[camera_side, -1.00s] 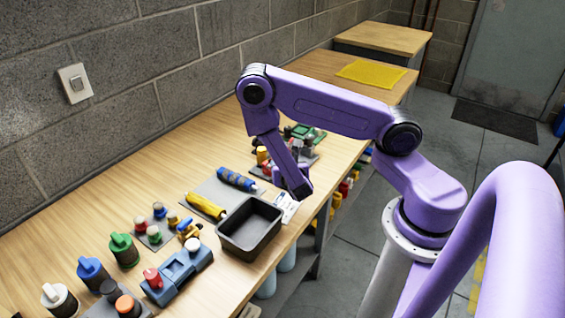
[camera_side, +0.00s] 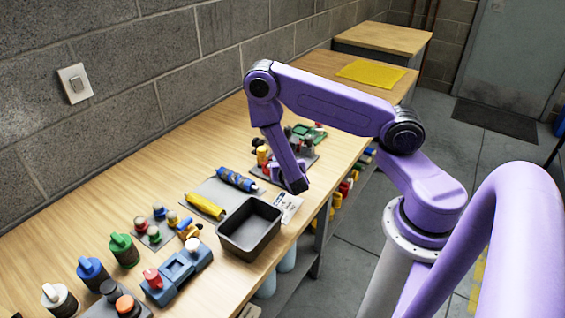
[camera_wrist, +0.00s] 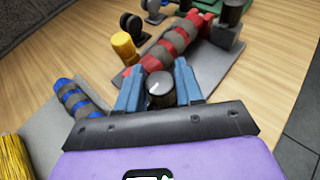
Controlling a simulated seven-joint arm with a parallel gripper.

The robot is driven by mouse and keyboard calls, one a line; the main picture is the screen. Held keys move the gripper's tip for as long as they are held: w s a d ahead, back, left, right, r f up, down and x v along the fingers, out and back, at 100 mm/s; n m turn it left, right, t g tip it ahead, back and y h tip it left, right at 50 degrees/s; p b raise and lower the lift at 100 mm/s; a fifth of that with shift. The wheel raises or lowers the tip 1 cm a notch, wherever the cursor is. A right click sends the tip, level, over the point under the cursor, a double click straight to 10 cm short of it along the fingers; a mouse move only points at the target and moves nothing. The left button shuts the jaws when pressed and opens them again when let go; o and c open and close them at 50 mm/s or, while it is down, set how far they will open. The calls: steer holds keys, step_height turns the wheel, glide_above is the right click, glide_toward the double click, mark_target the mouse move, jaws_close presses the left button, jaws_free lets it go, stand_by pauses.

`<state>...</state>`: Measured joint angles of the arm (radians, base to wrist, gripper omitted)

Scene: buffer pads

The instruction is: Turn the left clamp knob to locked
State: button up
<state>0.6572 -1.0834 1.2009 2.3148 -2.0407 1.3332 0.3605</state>
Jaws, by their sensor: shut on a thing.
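A dark round knob (camera_wrist: 160,86) with a pale mark on its top stands between my gripper's blue fingers in the wrist view. My gripper (camera_wrist: 159,80) is shut on it, one finger on each side. The direction of the pale mark is too small to read surely. A red and grey banded cylinder (camera_wrist: 172,46) lies on the grey plate just beyond the knob. Another dark knob (camera_wrist: 232,12) stands at the far right end of that cylinder. In the side view my arm's end (camera_side: 297,184) is low over this fixture and hides the held knob.
A yellow-capped post (camera_wrist: 123,45) stands left of the cylinder. A blue and grey roll (camera_wrist: 80,98) lies farther left; it also shows in the side view (camera_side: 237,180). A black tray (camera_side: 250,242) stands nearer the front. Several colored knobs crowd the bench's left end.

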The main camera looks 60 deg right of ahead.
steer(key=m+g+h, duration=0.2)
steer(key=m+g, duration=0.1)
steer(key=shift+a+m+g, duration=0.15)
steer(key=shift+m+g, duration=0.15)
steer(key=m+g+h, duration=0.1)
steer(key=m+g, duration=0.1)
steer(key=g, duration=0.1)
steer(key=m+g, duration=0.3)
steer(key=shift+f+m+h, duration=0.1)
steer(key=shift+m+h, duration=0.2)
steer(key=shift+h, duration=0.1)
steer(key=m+g+y, duration=0.1)
steer(key=m+g, duration=0.3)
steer(key=g, duration=0.1)
steer(key=shift+m+g+y, duration=1.5)
steer(key=shift+m+g, duration=0.7)
steer(key=shift+m, duration=0.2)
steer(key=o, duration=1)
steer(key=shift+c, duration=0.2)
